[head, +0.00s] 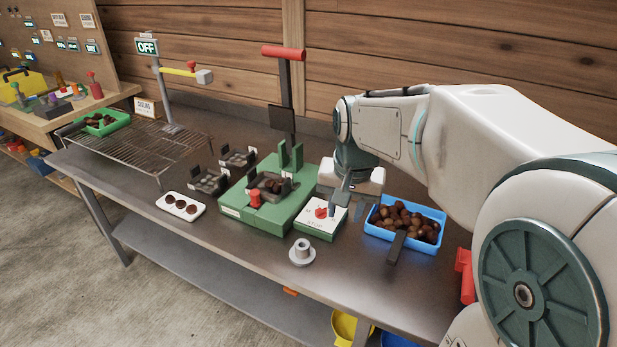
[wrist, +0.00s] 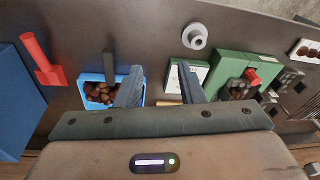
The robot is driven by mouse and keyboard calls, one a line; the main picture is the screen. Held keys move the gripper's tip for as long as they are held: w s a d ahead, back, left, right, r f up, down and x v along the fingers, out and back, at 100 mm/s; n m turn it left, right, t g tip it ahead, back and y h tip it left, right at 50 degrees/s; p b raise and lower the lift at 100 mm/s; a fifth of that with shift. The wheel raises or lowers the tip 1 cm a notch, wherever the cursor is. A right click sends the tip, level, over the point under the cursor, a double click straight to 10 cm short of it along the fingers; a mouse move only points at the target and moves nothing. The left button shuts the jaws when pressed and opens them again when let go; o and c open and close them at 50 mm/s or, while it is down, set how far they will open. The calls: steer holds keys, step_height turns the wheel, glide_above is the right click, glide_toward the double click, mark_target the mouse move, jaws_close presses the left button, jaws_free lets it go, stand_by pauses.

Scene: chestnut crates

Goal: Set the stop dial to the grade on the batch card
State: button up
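The stop dial is a red knob (head: 321,212) on the white face of a small green box (head: 316,233), right of the green press. Its markings are too small to read. My gripper (head: 340,196) hangs just behind and above this box, and I cannot tell whether it touches. In the wrist view my gripper (wrist: 157,80) is open, its fingers apart with nothing held. The white dial face (wrist: 201,74) lies partly behind the right finger, and the knob is hidden there. A small white card (head: 148,107) stands at the back left; its text is unreadable and I cannot tell if it is the batch card.
A blue crate of chestnuts (head: 371,229) stands right of the dial box. The green press (head: 285,212) with a tall red-handled lever (head: 284,54) stands left. A grey flanged piece (head: 302,251) lies in front. A wire rack (head: 130,150) stands at the far left.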

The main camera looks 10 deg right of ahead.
steer(key=w+f+m+g, duration=0.1)
steer(key=w+m, duration=0.3)
steer(key=w, duration=1)
steer(key=m+g+p, duration=0.1)
steer(key=m, duration=0.4)
glide_above(321, 208)
step_height(321, 208, down, 6)
step_height(321, 208, down, 14)
steer(key=shift+r+p, duration=0.2)
steer(key=shift+p, duration=0.65)
jaws_close()
